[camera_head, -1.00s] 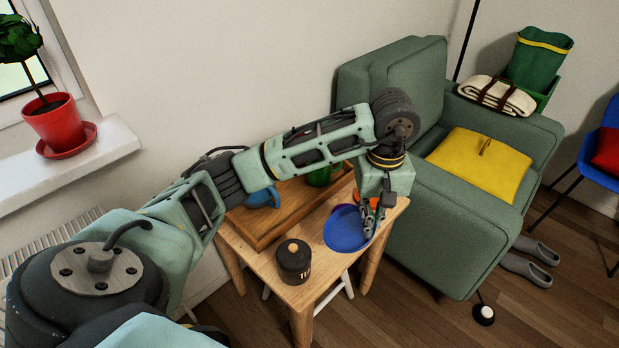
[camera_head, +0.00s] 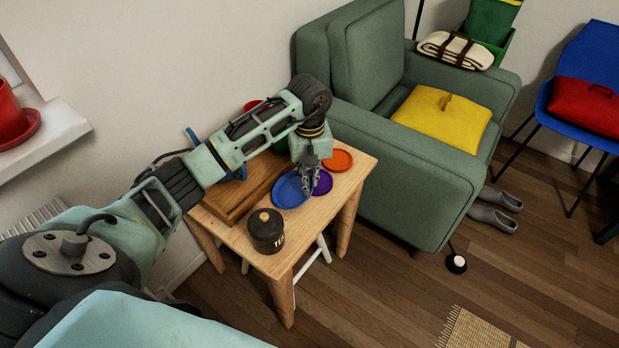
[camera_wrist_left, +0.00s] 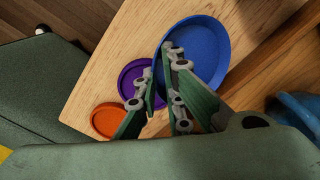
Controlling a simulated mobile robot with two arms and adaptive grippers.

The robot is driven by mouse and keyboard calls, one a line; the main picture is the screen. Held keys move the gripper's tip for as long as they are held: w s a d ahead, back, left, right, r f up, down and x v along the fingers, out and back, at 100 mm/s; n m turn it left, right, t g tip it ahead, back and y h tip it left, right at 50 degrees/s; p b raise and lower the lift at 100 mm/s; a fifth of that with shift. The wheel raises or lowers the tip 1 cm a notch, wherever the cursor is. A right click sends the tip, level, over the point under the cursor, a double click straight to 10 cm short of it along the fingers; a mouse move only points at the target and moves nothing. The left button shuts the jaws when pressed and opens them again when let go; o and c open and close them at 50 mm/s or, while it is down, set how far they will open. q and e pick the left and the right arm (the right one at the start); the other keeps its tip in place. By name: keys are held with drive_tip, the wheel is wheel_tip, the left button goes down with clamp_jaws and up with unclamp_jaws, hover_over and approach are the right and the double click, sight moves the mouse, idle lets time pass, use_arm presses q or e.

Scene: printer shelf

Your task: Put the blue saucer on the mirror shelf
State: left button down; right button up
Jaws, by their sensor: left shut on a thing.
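The blue saucer (camera_head: 288,192) is at the wooden side table, between the tray and a purple saucer. My left gripper (camera_head: 309,190) points down at its right edge, shut on its rim. In the left wrist view, the blue saucer (camera_wrist_left: 206,45) shows beyond the fingers (camera_wrist_left: 162,78), with one finger over its near edge. I cannot tell whether the saucer touches the table or hangs just above it. My right gripper is not in view. No mirror shelf is in view.
The purple saucer (camera_head: 321,181) and an orange saucer (camera_head: 338,160) lie on the table (camera_head: 318,222). A dark tin (camera_head: 266,231) stands at the front, and a wooden tray (camera_head: 232,211) lies at the left. A green armchair (camera_head: 400,160) is close on the right.

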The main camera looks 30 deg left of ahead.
use_arm(q)
drive_tip(key=c, duration=1.9)
unclamp_jaws()
drive_tip(key=shift+f, duration=0.1)
drive_tip(key=shift+o, duration=0.2)
